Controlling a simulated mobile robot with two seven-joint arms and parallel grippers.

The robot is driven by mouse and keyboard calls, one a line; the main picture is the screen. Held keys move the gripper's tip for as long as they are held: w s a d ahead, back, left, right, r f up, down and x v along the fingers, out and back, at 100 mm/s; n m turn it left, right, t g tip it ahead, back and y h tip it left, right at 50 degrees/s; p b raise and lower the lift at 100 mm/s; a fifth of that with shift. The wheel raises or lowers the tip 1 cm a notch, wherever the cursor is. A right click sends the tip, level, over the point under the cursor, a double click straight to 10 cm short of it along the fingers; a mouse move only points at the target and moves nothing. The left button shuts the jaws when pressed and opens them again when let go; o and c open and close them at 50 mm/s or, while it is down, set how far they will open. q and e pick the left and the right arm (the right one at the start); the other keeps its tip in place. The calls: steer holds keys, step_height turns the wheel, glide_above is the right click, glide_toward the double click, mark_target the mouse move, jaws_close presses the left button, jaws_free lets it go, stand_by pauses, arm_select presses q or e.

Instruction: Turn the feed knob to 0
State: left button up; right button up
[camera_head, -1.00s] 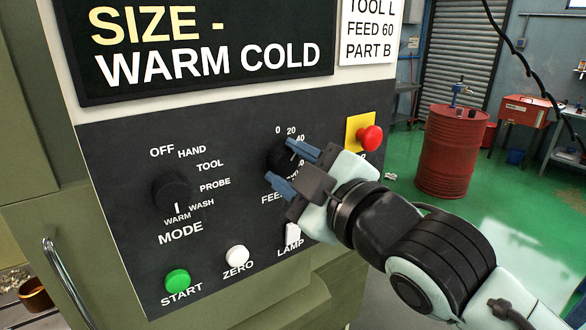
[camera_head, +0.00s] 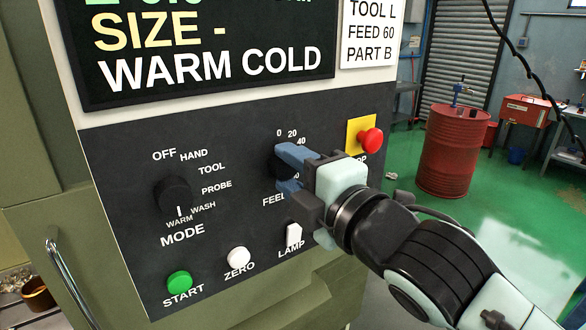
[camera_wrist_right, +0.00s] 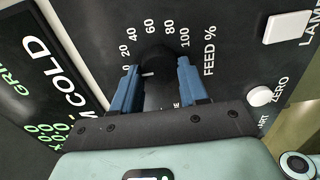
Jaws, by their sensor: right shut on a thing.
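The feed knob (camera_wrist_right: 158,92) is a black dial on the dark control panel, with a scale from 0 to 100 around it. In the right wrist view it sits between the two blue fingers of my right gripper (camera_wrist_right: 155,88), which is shut on it. A short white mark shows on the knob, but I cannot tell exactly which number it points at. In the head view my right gripper (camera_head: 283,168) reaches the panel from the right and hides most of the knob; 0, 20 and 40 show above it. My left gripper is out of view.
The mode knob (camera_head: 173,194) is left of the feed knob. Below are the green START button (camera_head: 179,282), white ZERO button (camera_head: 238,257) and LAMP switch (camera_head: 293,234). A red stop button (camera_head: 371,141) stands out close to my right gripper.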

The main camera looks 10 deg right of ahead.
stand_by(0.5)
steer(key=o, duration=1)
steer(key=shift+s, duration=0.1)
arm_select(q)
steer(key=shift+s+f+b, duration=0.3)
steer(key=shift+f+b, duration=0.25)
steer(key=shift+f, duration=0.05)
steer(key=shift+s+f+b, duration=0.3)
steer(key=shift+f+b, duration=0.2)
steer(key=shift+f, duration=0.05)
arm_select(e)
steer(key=v, duration=1.3)
steer(key=shift+s, duration=0.15)
